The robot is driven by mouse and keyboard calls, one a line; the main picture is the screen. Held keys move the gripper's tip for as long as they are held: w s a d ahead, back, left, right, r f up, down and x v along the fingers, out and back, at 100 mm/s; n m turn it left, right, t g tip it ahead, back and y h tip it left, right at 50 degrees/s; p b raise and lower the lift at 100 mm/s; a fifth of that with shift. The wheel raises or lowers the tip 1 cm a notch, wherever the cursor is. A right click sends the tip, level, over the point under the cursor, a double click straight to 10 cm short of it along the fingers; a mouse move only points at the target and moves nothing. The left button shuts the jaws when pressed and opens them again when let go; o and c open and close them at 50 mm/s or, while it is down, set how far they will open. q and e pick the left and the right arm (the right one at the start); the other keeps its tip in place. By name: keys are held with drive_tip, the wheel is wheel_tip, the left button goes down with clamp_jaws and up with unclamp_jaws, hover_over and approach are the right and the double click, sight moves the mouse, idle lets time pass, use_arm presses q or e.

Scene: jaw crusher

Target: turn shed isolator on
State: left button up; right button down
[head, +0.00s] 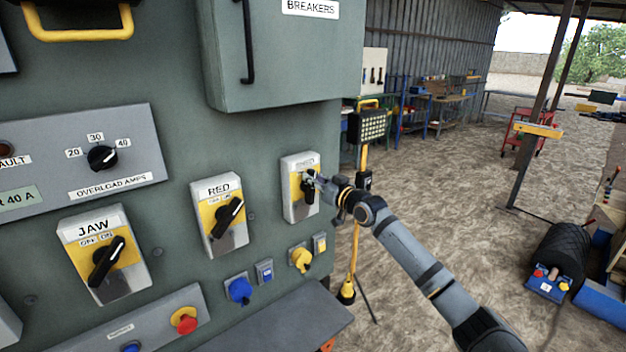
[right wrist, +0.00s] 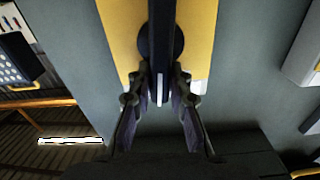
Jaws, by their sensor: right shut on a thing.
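The shed isolator (head: 291,205) is a white box with a yellow face and a black rotary handle, on the right end of the green panel in the head view. My right gripper (head: 312,181) is at its handle and partly covers it and the label. In the right wrist view the dark handle (right wrist: 165,50) stands against the yellow face (right wrist: 202,30), and the fingers of my right gripper (right wrist: 161,95) are shut on it from both sides. The handle's exact angle relative to the off and on marks is hard to read. My left gripper is not in view.
The JAW isolator (head: 104,255) and RED isolator (head: 220,216) sit to the left on the same panel. Below are a blue socket (head: 239,290), a yellow socket (head: 301,259) and a red button (head: 184,320). A breakers cabinet (head: 285,55) juts out above. A yellow lamp stand (head: 357,225) stands behind.

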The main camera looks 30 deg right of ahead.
drive_tip(key=shift+d+f+m, duration=0.1)
drive_tip(key=shift+d+m, duration=0.1)
drive_tip(key=shift+m, duration=0.5)
drive_tip(key=shift+d+m, duration=0.2)
drive_tip(key=shift+m, duration=0.6)
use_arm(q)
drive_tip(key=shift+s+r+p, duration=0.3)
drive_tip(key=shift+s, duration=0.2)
use_arm(e)
drive_tip(key=shift+d+f+m, duration=0.25)
drive_tip(key=shift+d+m, duration=0.05)
drive_tip(key=shift+m, duration=0.85)
drive_tip(key=shift+d+f+m, duration=0.2)
drive_tip(key=shift+d+m, duration=0.05)
drive_tip(key=shift+m, duration=0.9)
drive_tip(key=c, duration=1.2)
unclamp_jaws()
drive_tip(key=shift+w, duration=0.1)
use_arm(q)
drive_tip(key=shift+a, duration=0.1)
